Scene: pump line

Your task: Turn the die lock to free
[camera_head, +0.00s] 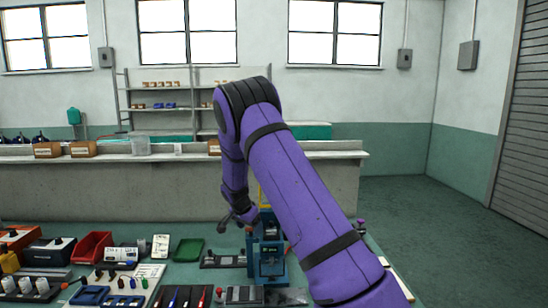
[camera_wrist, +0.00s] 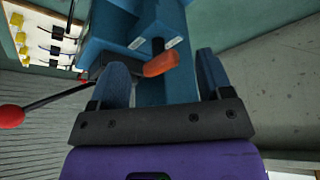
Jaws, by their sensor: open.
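A blue press (camera_head: 268,262) stands on the bench in the head view, partly behind my arm. In the wrist view the blue press body (camera_wrist: 165,15) fills the upper middle. A short lever with an orange grip (camera_wrist: 161,64) sticks out from it on a dark stem; it looks like the die lock. Two small white labels beside it are too small to read. My gripper (camera_wrist: 162,62) is open, and the orange grip shows between its two fingers in the picture. I cannot tell whether either finger touches it. The gripper's fingertips are not clear in the head view.
A dark rod with a red ball knob (camera_wrist: 10,115) extends at the left of the wrist view, close to the left finger. In the head view, a green tray (camera_head: 187,250), a red bin (camera_head: 91,247) and several tools crowd the bench left of the press.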

